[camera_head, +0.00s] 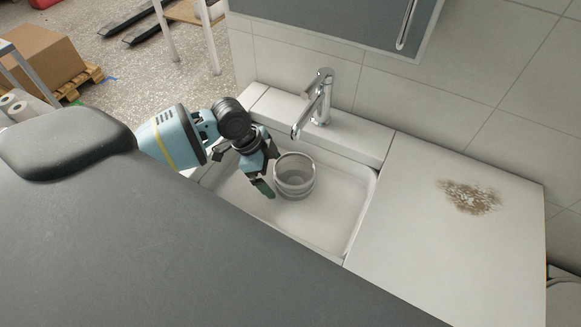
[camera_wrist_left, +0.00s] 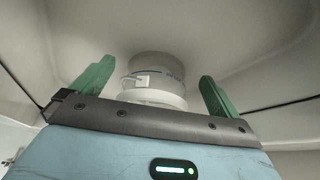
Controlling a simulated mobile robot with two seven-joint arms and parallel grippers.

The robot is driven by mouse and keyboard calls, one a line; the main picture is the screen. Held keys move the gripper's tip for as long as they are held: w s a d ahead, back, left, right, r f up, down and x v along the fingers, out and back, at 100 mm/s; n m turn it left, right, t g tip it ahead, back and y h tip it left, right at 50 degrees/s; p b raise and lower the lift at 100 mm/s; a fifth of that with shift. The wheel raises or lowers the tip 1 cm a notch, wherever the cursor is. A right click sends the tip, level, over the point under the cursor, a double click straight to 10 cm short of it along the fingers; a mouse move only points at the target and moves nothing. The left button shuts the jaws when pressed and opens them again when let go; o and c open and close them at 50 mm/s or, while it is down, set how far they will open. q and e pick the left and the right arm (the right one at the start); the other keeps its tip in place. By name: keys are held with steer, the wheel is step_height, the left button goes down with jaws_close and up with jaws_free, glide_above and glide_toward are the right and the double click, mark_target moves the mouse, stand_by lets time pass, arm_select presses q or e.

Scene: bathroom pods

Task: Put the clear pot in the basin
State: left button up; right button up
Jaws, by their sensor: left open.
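The clear pot (camera_head: 294,177) is inside the white basin (camera_head: 345,215), under the faucet side, and looks upright. In the left wrist view the pot (camera_wrist_left: 157,70) shows ahead, between and beyond the two green fingers. My left gripper (camera_head: 265,188) is just left of the pot in the head view, reaching down into the basin. Its fingers (camera_wrist_left: 152,90) are spread, with nothing gripped between them. I cannot tell whether a finger touches the pot. My right gripper is not in view.
A chrome faucet (camera_head: 316,100) stands behind the basin, close to my left gripper. A counter (camera_head: 440,235) with a brown stain (camera_head: 470,197) lies to the right and is otherwise clear. A grey cabinet (camera_head: 350,18) hangs on the tiled wall above.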

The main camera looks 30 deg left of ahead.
arm_select(q)
steer(key=a, duration=0.1)
steer(key=s+a, duration=0.1)
steer(key=a, duration=0.1)
steer(key=s+a, duration=0.1)
steer(key=shift+s+a+f, duration=0.1)
steer(key=shift+a, duration=0.1)
steer(key=shift+s+a+b, duration=0.3)
steer(key=shift+a, duration=0.45)
